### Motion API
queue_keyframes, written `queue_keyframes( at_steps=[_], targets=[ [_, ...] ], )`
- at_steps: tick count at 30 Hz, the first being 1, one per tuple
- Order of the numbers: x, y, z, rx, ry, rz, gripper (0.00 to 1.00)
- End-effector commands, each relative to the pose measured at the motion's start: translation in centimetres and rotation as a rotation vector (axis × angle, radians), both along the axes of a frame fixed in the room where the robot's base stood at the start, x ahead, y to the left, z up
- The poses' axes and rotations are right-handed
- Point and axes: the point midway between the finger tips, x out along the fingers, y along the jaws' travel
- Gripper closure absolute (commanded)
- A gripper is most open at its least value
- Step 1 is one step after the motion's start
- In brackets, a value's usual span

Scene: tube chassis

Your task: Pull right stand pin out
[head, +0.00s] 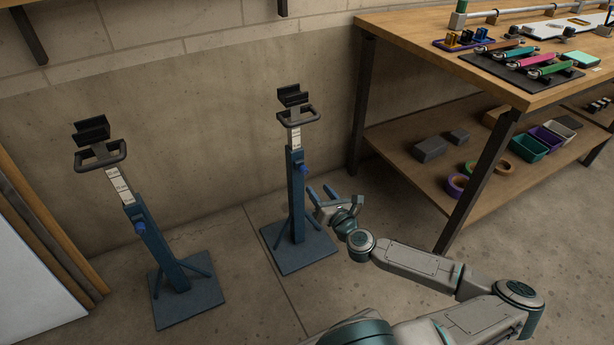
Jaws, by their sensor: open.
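Two blue stands with black cradles and grey loop handles stand on the floor. The right stand (296,200) is upright near the middle, on a square blue base. Its pin has a blue knob (303,169) on the right side of the post, just under the white scale. The left stand (163,245) has a similar blue knob (140,227). Nothing shows between the fingers. I cannot tell the exact gap to the post.
A wooden workbench (400,30) with dark metal legs stands at the right, close to my arm. Its lower shelf (405,150) holds tape rolls, bins and grey blocks. Boards (45,245) lean at the left. The floor between the stands is clear.

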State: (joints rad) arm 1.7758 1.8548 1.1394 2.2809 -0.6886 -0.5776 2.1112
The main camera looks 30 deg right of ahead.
Motion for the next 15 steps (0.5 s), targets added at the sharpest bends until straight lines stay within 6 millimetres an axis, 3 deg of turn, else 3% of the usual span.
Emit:
queue_keyframes(
  at_steps=[15],
  targets=[
    [7.5,0.3,-0.1,-0.003,0.000,0.002,0.54]
  ],
)
